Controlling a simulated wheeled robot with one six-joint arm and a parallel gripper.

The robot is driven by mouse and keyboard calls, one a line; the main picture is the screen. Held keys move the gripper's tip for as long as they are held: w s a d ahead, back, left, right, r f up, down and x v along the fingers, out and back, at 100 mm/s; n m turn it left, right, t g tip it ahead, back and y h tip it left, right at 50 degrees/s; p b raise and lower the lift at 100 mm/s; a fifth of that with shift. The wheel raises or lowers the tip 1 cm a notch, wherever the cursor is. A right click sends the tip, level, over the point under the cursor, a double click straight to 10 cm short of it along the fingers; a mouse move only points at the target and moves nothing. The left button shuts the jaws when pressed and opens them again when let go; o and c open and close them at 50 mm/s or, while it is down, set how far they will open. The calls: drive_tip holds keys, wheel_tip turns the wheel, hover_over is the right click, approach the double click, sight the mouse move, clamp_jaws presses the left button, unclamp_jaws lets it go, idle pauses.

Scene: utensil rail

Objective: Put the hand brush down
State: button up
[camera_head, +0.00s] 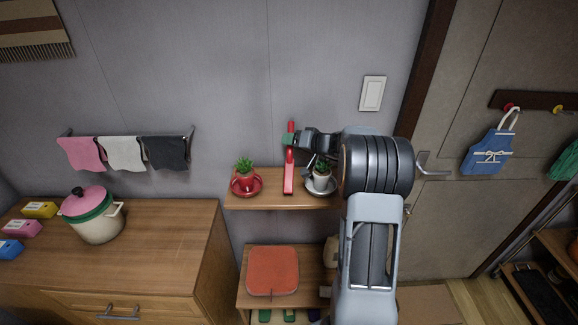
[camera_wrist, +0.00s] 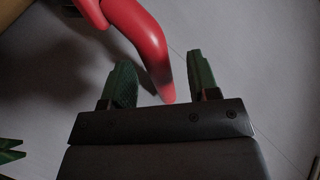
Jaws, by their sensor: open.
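The red hand brush (camera_head: 288,178) stands about upright on a small wooden shelf (camera_head: 265,202), between two potted plants. Its lower end appears to rest on the shelf; I cannot tell whether it leans on the wall. My gripper (camera_head: 288,141) is at the upper part of the brush and hides a piece of its handle. In the wrist view the curved red handle (camera_wrist: 143,38) reaches down between the two green fingers of my gripper (camera_wrist: 165,76). The fingers are apart, with a visible gap on the right side of the handle. The bristles are not clearly visible.
A plant in a red pot (camera_head: 244,183) stands left of the brush, and one in a white pot (camera_head: 320,182) stands close on its right, under my arm. A lower shelf holds an orange-red cushion-like item (camera_head: 273,271). A light switch (camera_head: 373,93) is on the wall above.

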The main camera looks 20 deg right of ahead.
drive_tip(key=shift+w+a+f, duration=0.25)
drive_tip(key=shift+w+a, duration=0.1)
drive_tip(key=shift+w, duration=0.2)
clamp_jaws()
